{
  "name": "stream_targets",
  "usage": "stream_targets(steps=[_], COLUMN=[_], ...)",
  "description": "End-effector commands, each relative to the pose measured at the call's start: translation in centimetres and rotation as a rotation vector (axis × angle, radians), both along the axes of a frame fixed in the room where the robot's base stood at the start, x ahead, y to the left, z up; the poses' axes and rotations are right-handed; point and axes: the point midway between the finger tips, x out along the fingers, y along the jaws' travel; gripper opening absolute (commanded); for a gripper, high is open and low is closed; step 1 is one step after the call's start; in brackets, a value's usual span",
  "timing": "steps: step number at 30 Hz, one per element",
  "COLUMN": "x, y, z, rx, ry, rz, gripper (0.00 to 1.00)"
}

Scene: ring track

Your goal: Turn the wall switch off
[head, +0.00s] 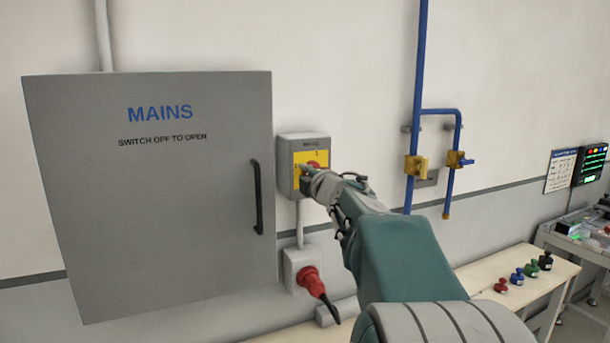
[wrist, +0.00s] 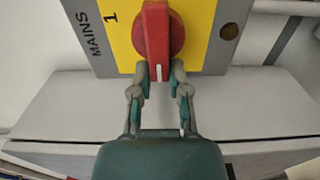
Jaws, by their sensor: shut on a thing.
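The wall switch is a grey box (head: 288,148) with a yellow plate and a red rotary knob (head: 313,164). In the wrist view the yellow plate (wrist: 122,45), the knob (wrist: 157,32), the word MAINS and a "1" show. The "1" is off to the side of the handle. My gripper (wrist: 160,73) is shut on that lower end of the knob. In the head view my gripper (head: 308,180) covers the plate's lower part.
A closed grey MAINS cabinet (head: 150,220) with a black handle (head: 257,198) is on the left. Below the switch a red plug (head: 310,280) sits in a socket. Blue pipes (head: 418,90) with yellow valves run on the right. A bench (head: 525,277) holds several coloured knobbed pieces.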

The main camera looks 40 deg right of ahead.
Motion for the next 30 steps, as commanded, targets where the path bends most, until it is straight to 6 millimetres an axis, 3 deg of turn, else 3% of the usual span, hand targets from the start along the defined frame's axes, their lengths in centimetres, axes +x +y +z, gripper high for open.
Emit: stream_targets(steps=[7,8,10,23,30], x=[0.0,0.0,0.0,-0.4,-4.2], y=[-0.2,-0.2,-0.2,0.0,0.9], z=[-0.6,-0.6,-0.6,-0.1,-0.1], rx=[0.004,0.004,0.005,0.001,-0.001], ry=[0.011,0.011,0.011,0.003,0.002], rz=[-0.003,-0.003,-0.003,-0.001,-0.003], gripper=[0.0,0.27,0.57,0.57,0.57])
